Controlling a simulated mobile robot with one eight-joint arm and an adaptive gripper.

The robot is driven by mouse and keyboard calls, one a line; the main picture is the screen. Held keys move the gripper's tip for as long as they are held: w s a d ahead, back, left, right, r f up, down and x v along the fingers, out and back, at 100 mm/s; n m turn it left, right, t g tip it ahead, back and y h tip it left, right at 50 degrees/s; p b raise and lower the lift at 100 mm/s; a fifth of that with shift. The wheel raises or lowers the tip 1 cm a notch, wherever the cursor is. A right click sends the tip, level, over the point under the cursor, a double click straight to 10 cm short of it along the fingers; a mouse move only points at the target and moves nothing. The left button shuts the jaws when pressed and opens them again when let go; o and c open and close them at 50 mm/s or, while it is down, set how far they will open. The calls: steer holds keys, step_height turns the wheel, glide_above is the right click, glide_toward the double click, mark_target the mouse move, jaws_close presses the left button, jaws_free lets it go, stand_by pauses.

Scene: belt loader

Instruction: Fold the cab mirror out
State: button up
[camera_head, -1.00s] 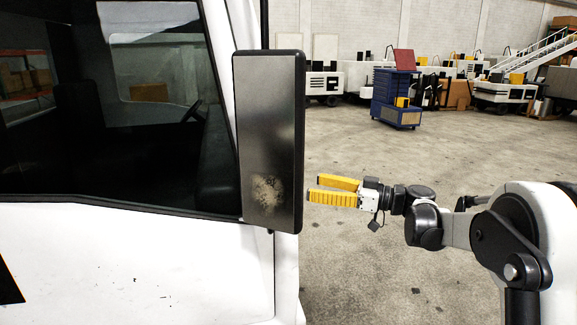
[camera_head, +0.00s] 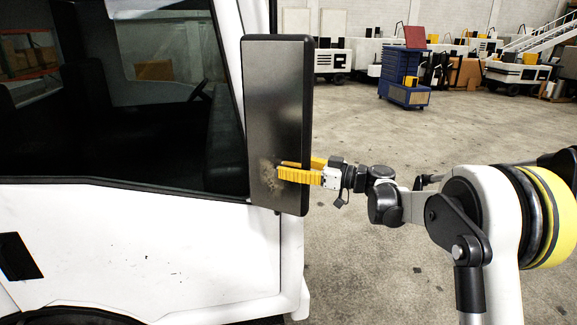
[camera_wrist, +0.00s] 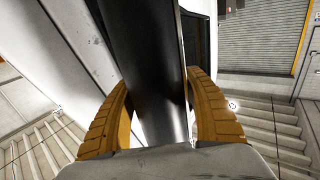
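The cab mirror (camera_head: 277,110) is a tall dark panel with a worn patch low on its face, standing upright beside the cab window. My gripper (camera_head: 290,169) has yellow fingers and reaches from the right around the mirror's outer edge, low down. One finger lies in front of the face; the other is partly hidden behind the mirror. In the wrist view the dark mirror (camera_wrist: 150,70) runs between the two spread fingers of my gripper (camera_wrist: 158,80). A gap shows beside the left finger's lower part; I cannot tell whether the fingertips touch the mirror.
The white cab door (camera_head: 150,250) and dark window (camera_head: 80,110) fill the left side. A blue cabinet (camera_head: 404,77) and white vehicles stand far back. The concrete floor right of the cab is open.

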mark_target(265, 165)
steer(key=c, duration=1.1)
steer(key=shift+s, duration=0.1)
steer(key=a+m+t+h+b, duration=0.1)
steer(key=m+t+h+b, duration=0.1)
steer(key=t, duration=0.1)
steer(key=s+a+m+t+h+b, duration=0.1)
steer(key=a+m+t+h+b, duration=0.1)
steer(key=m+t+h, duration=0.1)
steer(key=a+m+t+h+b, duration=0.2)
steer(key=m+t+b, duration=0.1)
steer(key=shift+s+t+h, duration=0.2)
steer(key=shift+t+h, duration=0.1)
steer(key=shift+h, duration=0.1)
steer(key=shift+w+a+m+t+h+b, duration=0.15)
steer(key=shift+a+m+t+h+b, duration=0.25)
steer(key=shift+m+h, duration=0.45)
steer(key=shift+w+a+m+t+h+b, duration=0.15)
steer(key=shift+a+m+t+h, duration=0.3)
steer(key=shift+h, duration=0.7)
steer(key=shift+o, duration=0.2)
steer(key=shift+d+r+m+h, duration=0.1)
steer(key=shift+m+h, duration=0.2)
